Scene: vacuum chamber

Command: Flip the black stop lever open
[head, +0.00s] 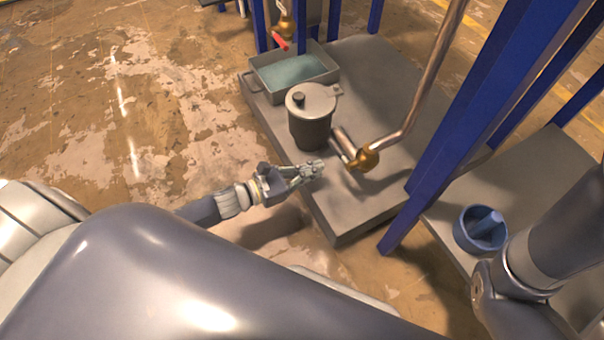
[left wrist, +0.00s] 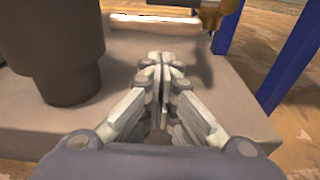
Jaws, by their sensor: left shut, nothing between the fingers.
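My left gripper (head: 318,166) is shut and empty, just above the grey platform and in front of the dark lidded pot (head: 311,118). Its closed fingers also show in the left wrist view (left wrist: 158,62). A brass fitting (head: 366,159) sits at the low end of a bent metal pipe, right of the gripper and apart from it. In the left wrist view the brass fitting (left wrist: 218,12) shows at the top edge. My right gripper is not in view.
The grey platform (head: 345,225) has bare room at its front. A grey tray (head: 292,72) stands behind the pot. A red handle (head: 279,41) hangs above it. Blue posts (head: 455,130) rise at the right. A blue bowl (head: 480,230) stands on a second platform.

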